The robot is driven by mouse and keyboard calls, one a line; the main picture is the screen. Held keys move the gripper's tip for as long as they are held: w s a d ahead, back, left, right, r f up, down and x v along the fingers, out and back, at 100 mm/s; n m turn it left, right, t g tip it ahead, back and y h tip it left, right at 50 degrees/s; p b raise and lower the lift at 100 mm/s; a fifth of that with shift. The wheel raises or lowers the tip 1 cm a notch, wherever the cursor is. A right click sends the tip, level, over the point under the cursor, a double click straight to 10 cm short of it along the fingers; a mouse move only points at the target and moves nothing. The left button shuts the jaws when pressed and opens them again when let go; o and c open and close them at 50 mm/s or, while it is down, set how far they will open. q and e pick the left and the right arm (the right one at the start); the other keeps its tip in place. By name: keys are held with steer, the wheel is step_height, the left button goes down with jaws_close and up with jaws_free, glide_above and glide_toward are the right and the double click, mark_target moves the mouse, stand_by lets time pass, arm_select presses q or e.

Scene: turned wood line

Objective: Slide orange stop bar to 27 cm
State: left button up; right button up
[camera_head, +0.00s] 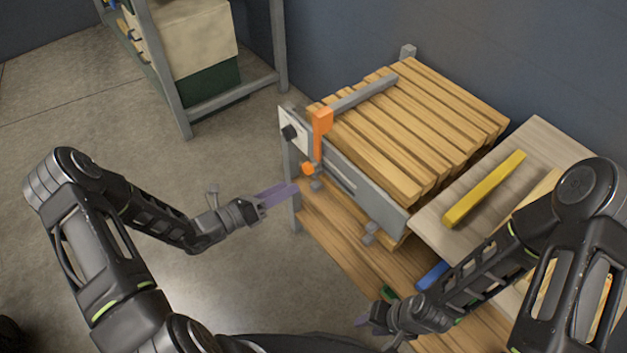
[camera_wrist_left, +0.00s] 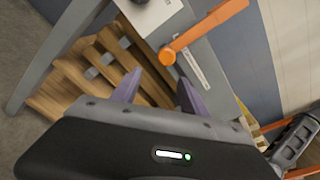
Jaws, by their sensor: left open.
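The orange stop bar (camera_head: 322,121) stands upright at the left end of the grey front rail (camera_head: 367,196), with a grey arm (camera_head: 362,94) reaching back over the wooden slats. A round orange knob (camera_head: 308,168) sits low at its front. In the left wrist view the orange bar (camera_wrist_left: 208,28) slants to its knob (camera_wrist_left: 168,56), beyond the fingertips. My left gripper (camera_head: 291,190) is open and empty, just left of and below the knob, apart from it; its purple fingers also show in the wrist view (camera_wrist_left: 158,90). My right gripper (camera_head: 364,322) is low in front; its jaw state is unclear. Scale figures are not readable.
Wooden slats (camera_head: 410,125) fill the space behind the rail. A white plate with a black knob (camera_head: 290,132) is at the rail's left end. A yellow bar (camera_head: 484,189) lies on a grey-brown board at right. A grey rack (camera_head: 165,75) stands back left. Floor at left is clear.

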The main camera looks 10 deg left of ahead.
mark_target(304, 170)
arm_select(q)
steer(key=shift+w+a+r+n+t, duration=0.15)
steer(key=shift+r+n+t, duration=0.1)
steer(key=shift+r+n, duration=0.15)
steer(key=shift+w+a+r+n+t, duration=0.15)
steer(key=shift+r+n+t, duration=0.15)
steer(key=shift+r, duration=0.15)
steer(key=shift+d, duration=0.1)
steer(key=x, duration=0.7)
steer(key=shift+w+d, duration=0.25)
jaws_close()
stand_by(0.8)
